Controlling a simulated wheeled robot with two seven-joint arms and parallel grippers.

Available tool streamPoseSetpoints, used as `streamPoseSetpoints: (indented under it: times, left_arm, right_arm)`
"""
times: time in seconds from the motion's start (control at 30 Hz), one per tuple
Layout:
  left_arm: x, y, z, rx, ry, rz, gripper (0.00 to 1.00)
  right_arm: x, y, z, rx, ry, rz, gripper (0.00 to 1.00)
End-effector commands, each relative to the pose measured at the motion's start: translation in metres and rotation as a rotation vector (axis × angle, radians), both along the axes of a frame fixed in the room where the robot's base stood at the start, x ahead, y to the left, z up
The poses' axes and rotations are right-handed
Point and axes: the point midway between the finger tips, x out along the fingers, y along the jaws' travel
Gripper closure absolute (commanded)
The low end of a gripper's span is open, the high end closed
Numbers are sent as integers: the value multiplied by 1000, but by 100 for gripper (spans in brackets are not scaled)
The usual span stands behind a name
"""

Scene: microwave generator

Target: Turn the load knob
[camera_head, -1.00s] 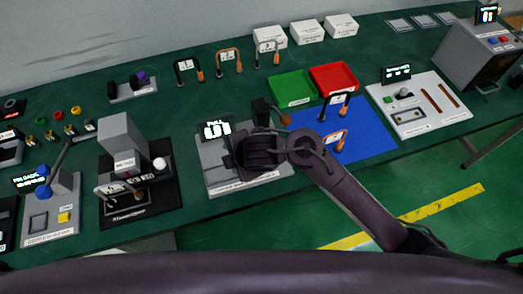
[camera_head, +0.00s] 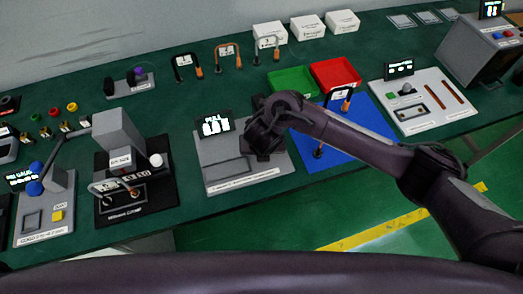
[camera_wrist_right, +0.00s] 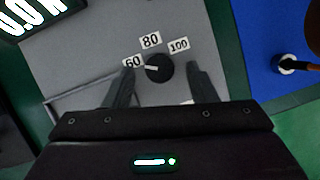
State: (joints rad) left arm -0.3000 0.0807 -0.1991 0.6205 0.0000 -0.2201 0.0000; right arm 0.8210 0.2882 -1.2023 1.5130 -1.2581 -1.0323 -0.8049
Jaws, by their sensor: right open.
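The load knob (camera_wrist_right: 159,68) is a round black dial with a white pointer mark on a grey panel. Labels 60, 80 and 100 stand around it, and the pointer is turned toward the 60 label (camera_wrist_right: 132,62). My right gripper (camera_wrist_right: 159,85) is open, with one finger on each side of the knob in the wrist view; I cannot tell if they touch it. In the head view my right arm hides the knob, and the gripper (camera_head: 262,150) is over the grey panel (camera_head: 215,165). My left gripper is not in view.
A lit display (camera_head: 214,124) stands at the panel's back left. A blue mat (camera_head: 350,145) with shackle-like parts lies to the right. A green tray (camera_head: 292,82) and a red tray (camera_head: 335,74) sit behind. A black-based press-like device (camera_head: 120,150) stands to the left.

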Motion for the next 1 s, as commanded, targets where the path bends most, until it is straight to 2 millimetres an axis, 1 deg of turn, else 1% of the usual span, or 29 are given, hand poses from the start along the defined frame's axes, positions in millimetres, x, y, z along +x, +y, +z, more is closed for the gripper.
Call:
streamPoseSetpoints:
  times: [0.03,0.13,0.47,0.8,1.0]
  left_arm:
    - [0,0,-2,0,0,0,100]
    - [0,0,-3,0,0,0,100]
    - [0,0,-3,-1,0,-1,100]
    - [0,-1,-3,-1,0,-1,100]
    - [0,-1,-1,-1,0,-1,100]
  right_arm:
    - [2,0,-6,-1,1,-1,48]
    - [5,0,-13,-1,0,0,48]
    - [7,0,-16,1,-1,-1,48]
    - [7,0,-16,1,-1,-1,93]
    - [7,1,-15,1,-1,-12,93]
